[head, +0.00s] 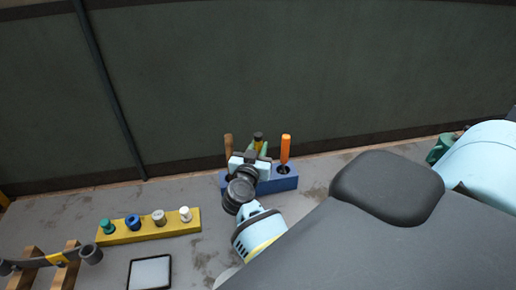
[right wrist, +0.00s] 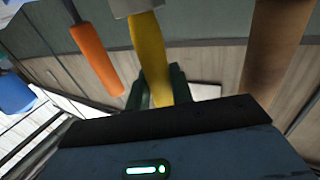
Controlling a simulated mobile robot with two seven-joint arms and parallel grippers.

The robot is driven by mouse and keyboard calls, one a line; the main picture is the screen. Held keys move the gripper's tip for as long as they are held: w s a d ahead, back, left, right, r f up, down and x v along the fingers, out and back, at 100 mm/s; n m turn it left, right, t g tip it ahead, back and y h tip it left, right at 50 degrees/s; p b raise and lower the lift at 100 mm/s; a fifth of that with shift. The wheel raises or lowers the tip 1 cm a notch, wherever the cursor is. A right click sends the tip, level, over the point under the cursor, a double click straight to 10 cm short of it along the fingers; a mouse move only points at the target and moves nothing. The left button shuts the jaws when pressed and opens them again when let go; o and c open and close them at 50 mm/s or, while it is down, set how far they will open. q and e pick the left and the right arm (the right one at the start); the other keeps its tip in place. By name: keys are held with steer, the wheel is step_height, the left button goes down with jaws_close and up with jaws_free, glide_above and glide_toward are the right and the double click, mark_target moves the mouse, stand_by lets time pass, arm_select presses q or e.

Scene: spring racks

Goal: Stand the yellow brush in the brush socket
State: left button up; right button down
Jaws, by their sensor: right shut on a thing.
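The yellow brush (head: 258,146) is over the middle of the blue rack (head: 285,184), with its dark end up. My right gripper (head: 257,151) is shut on it with green fingers. In the right wrist view the yellow handle (right wrist: 149,55) passes between the fingers, with a grey piece at the top of the picture. The brush looks close to upright. My gripper and wrist hide its lower end and the middle of the rack, so I cannot tell whether it is in the socket. My left gripper is not in view.
A brown-handled tool (head: 228,145) and an orange-handled tool (head: 286,149) stand in the rack on either side of the brush, close to my gripper. A yellow rack (head: 150,232) with several coloured pieces is to the left. A dark-framed tray (head: 150,272) lies in front.

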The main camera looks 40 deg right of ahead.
steer(key=shift+f, duration=0.15)
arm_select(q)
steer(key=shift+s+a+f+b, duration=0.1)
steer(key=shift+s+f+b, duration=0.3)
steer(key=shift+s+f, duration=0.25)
arm_select(e)
steer(key=shift+f, duration=1.2)
steer(key=c, duration=1.1)
jaws_free()
steer(key=shift+c, duration=0.2)
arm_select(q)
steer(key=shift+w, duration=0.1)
